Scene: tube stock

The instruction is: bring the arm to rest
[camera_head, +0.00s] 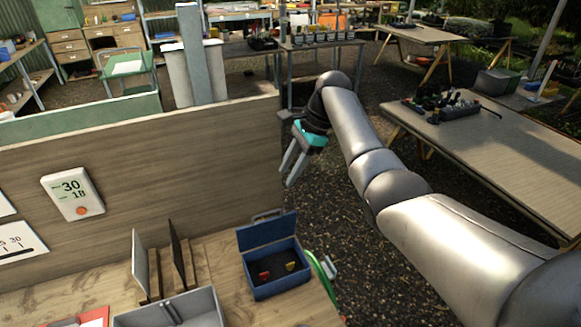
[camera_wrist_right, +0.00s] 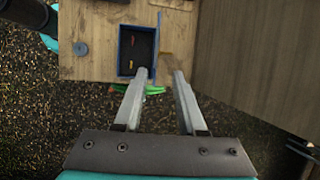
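My right arm reaches in from the lower right of the head view. Its gripper (camera_head: 288,178) hangs in the air to the right of the wooden panel's end, fingers pointing down. In the right wrist view the two grey fingers (camera_wrist_right: 162,75) stand apart with nothing between them, so it is open. Below them are the open blue box (camera_wrist_right: 136,45) and the table edge. The blue box (camera_head: 275,278) sits on the wooden table (camera_head: 215,255), its lid up, with a red and a yellow piece inside. My left gripper does not show clearly in either view.
The wooden panel (camera_head: 150,165) with a white display (camera_head: 72,194) stands behind the table. A grey tray (camera_head: 205,302) and upright plates (camera_head: 140,262) are left of the box. A green loop (camera_head: 322,275) hangs at the table's right edge. Another table (camera_head: 500,150) stands right, beyond my arm.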

